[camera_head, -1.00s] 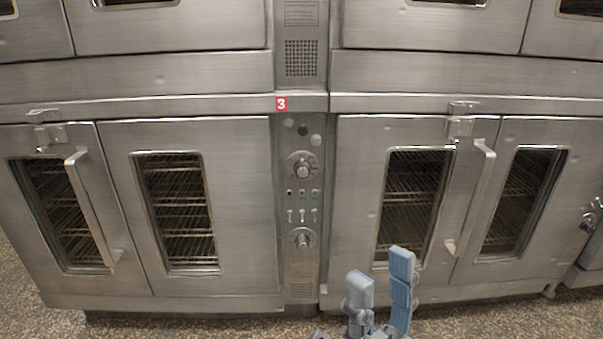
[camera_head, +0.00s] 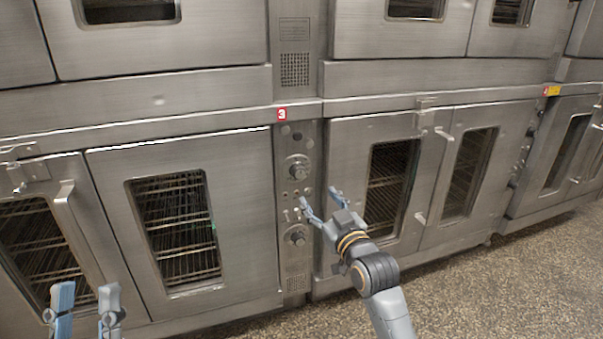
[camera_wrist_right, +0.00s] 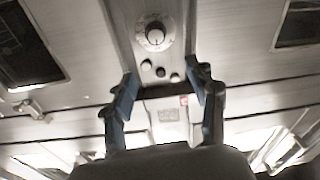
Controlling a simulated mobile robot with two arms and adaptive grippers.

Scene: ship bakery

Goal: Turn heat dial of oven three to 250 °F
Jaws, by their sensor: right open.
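Oven three's narrow control panel (camera_head: 294,268) stands between two pairs of oven doors, under a red label 3 (camera_head: 282,114). It has an upper round dial (camera_head: 298,168) and a lower round dial (camera_head: 297,237). The scale marks are too small to read. My right gripper (camera_head: 318,203) is open and empty in front of the panel, between the heights of the two dials. The right wrist view, upside down, shows the upper dial (camera_wrist_right: 154,34) beyond the open fingertips (camera_wrist_right: 163,82), apart from them. My left gripper (camera_head: 85,292) is open and empty at the lower left.
Oven doors with windows (camera_head: 180,228) and (camera_head: 390,185) flank the panel. A door handle (camera_head: 78,225) sticks out at the left. Small switches (camera_head: 295,212) sit between the dials. Speckled floor (camera_head: 500,280) is clear at the lower right.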

